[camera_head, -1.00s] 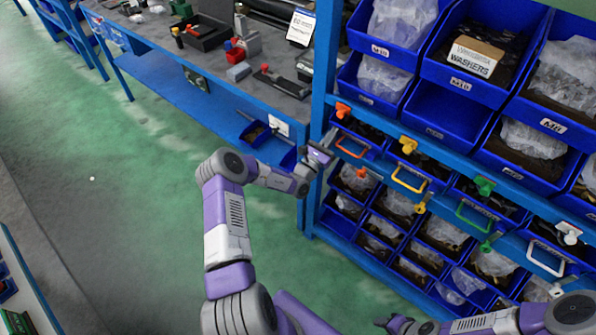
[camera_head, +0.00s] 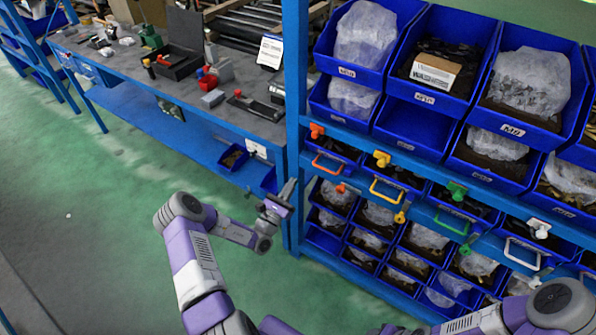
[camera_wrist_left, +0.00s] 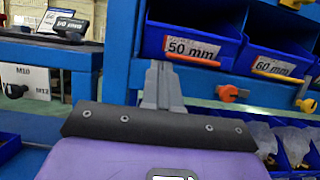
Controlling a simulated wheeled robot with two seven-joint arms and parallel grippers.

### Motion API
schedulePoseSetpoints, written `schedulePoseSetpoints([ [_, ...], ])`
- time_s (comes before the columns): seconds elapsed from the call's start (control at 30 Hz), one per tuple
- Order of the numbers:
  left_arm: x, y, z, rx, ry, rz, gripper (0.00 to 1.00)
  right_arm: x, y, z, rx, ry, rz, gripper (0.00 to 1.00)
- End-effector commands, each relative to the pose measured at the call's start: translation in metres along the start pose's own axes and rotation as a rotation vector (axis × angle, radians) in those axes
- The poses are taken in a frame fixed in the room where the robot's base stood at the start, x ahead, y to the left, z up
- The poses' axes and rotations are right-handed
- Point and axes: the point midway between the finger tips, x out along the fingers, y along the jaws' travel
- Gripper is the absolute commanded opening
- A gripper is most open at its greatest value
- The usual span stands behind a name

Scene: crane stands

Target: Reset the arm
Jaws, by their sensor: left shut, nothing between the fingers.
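My left arm, purple and grey, reaches in from the lower middle of the head view. My left gripper (camera_head: 287,190) is at its end, in front of the blue rack post, left of the drawers, with nothing held. In the left wrist view the left gripper (camera_wrist_left: 163,82) shows its grey fingers together, below the "50 mm" drawer (camera_wrist_left: 192,50) and apart from it. My right arm comes in from the lower right of the head view. My right gripper (camera_head: 392,330) shows only in part at the bottom edge, and its fingers are not clear.
The blue rack (camera_head: 293,95) holds bins and drawers with coloured handles, such as an orange handle (camera_head: 328,166) and a yellow one (camera_head: 386,190). A workbench (camera_head: 130,75) with tools stands at the upper left. Green floor (camera_head: 100,200) is clear at the left.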

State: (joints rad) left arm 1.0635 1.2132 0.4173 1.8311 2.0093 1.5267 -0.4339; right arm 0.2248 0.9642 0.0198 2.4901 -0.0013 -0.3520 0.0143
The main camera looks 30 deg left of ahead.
Motion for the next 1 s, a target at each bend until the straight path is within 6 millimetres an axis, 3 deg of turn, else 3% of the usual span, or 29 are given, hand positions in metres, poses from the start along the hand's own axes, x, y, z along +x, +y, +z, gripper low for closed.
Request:
schedulePoseSetpoints([
  [0.17,-0.014,0.0,0.0,-0.001,0.001,0.0,0.0,-0.001,0.0,0.001,0.0,-0.001,0.0,0.47],
  [0.37,-0.016,-0.001,0.0,-0.001,0.0,-0.001,0.0,-0.001,0.0,0.001,0.0,-0.001,0.0,0.47],
  [0.47,-0.015,-0.012,-0.002,-0.011,0.013,-0.042,0.0,-0.001,0.0,0.001,0.0,-0.001,0.0,0.47],
  [0.57,-0.014,-0.051,-0.005,-0.043,0.051,-0.177,0.0,-0.001,0.0,0.001,0.0,-0.001,0.0,0.47],
  [0.67,-0.023,-0.115,-0.01,-0.08,0.119,-0.412,0.0,-0.001,0.0,0.001,0.0,-0.001,0.0,0.47],
  [0.77,-0.052,-0.187,-0.013,-0.094,0.207,-0.706,0.0,-0.001,0.0,0.0,0.0,-0.001,0.0,0.47],
  [0.9,-0.123,-0.267,-0.015,-0.042,0.33,-1.142,0.0,-0.001,0.0,0.0,0.0,-0.001,0.0,0.47],
  [1.0,-0.19,-0.3,-0.016,0.073,0.409,-1.474,0.0,-0.001,0.0,0.0,0.0,-0.001,0.0,0.47],
])
